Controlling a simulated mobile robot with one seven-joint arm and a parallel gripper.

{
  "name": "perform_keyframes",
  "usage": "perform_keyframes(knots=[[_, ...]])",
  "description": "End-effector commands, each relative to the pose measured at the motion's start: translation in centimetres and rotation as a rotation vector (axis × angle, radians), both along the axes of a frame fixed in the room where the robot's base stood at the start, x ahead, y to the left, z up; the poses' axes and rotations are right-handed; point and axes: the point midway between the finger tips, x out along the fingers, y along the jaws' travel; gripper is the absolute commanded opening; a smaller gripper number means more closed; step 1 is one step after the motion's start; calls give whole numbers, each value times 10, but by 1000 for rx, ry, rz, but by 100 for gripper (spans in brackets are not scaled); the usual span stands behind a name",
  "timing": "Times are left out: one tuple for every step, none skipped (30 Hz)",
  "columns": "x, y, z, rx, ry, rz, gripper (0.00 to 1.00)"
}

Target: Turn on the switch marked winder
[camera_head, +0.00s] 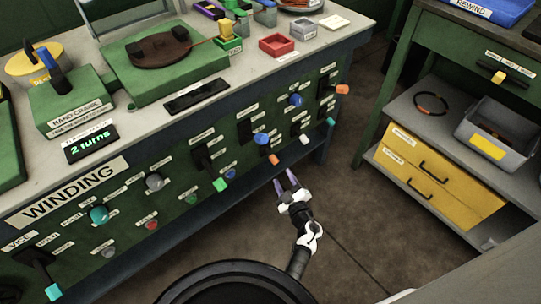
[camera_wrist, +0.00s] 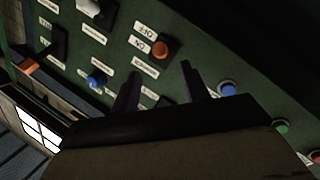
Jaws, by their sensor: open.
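The green front panel of the bench, headed WINDING (camera_head: 70,192), carries rows of labelled switches, levers and knobs. No label reads clearly as winder at this size. An orange-tipped lever (camera_head: 273,159) and a blue knob (camera_head: 261,138) sit on the panel near my gripper (camera_head: 285,180). My gripper is open and empty, in front of the panel's lower right part, touching no control that I can see. In the wrist view, its two dark fingers (camera_wrist: 160,72) point at the panel, near an orange-tipped switch (camera_wrist: 161,49) with ON and OFF labels beside it.
A shelf unit with yellow drawers (camera_head: 440,178) stands at the right. The floor (camera_head: 350,200) between is clear.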

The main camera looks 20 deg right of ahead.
Motion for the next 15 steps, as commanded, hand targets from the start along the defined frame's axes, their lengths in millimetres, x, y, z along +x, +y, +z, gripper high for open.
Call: perform_keyframes(knots=[[11, 1, -3, -2, -3, 3, 46], [18, 1, -4, -3, -4, 3, 46], [27, 1, -4, -4, -3, 3, 46], [34, 1, -4, -4, -4, 3, 46], [40, 1, -5, -3, -3, 3, 46], [49, 1, -5, -3, -3, 3, 46], [56, 2, -5, -3, -4, 3, 46], [62, 2, -5, -2, -3, 3, 46], [70, 2, -5, -4, -4, 3, 46], [76, 2, -5, -4, -3, 3, 46], [81, 2, -4, -3, -3, 3, 46], [88, 3, -3, -3, -4, 3, 46], [92, 3, -3, -3, -3, 3, 46], [96, 3, -4, -3, -2, 2, 46], [101, 3, -3, -2, -2, 2, 46]])
